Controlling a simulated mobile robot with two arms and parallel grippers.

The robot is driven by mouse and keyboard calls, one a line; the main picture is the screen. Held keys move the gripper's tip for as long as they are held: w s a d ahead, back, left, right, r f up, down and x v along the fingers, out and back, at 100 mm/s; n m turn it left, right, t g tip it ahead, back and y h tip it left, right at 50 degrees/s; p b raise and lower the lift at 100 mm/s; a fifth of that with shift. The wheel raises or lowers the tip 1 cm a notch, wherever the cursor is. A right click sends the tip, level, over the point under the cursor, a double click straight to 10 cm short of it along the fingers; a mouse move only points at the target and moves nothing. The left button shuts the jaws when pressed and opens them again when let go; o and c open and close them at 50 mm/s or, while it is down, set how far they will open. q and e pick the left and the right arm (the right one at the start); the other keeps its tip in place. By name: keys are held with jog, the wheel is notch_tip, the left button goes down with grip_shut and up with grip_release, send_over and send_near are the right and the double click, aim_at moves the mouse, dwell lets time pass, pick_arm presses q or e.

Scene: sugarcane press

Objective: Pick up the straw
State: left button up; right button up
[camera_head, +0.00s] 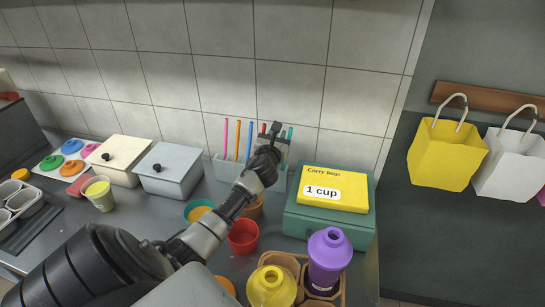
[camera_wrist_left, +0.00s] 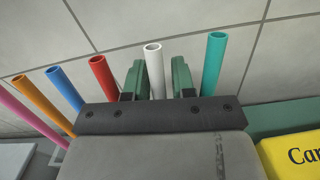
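Several coloured straws stand upright in a pale holder (camera_head: 226,168) against the tiled wall: pink (camera_head: 226,138), orange (camera_head: 238,140), blue (camera_head: 249,141), red, white and teal. My left gripper (camera_head: 274,130) is at the right part of this row and hides some of the straws in the head view. In the left wrist view, the white straw (camera_wrist_left: 153,68) stands between the two green fingers of my left gripper (camera_wrist_left: 157,78). A gap shows on its right side. The red straw (camera_wrist_left: 101,72) is just left of the fingers and the teal straw (camera_wrist_left: 213,62) is to the right. My right gripper is not in view.
A green box with a yellow carry-bags box (camera_head: 332,187) on it stands right of the holder. Lidded containers (camera_head: 172,172) stand left. Cups, including a red one (camera_head: 243,237), and purple (camera_head: 330,258) and yellow bottles are in front. Bags (camera_head: 446,154) hang at right.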

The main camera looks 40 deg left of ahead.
pick_arm(q)
grip_shut()
dwell(0.4)
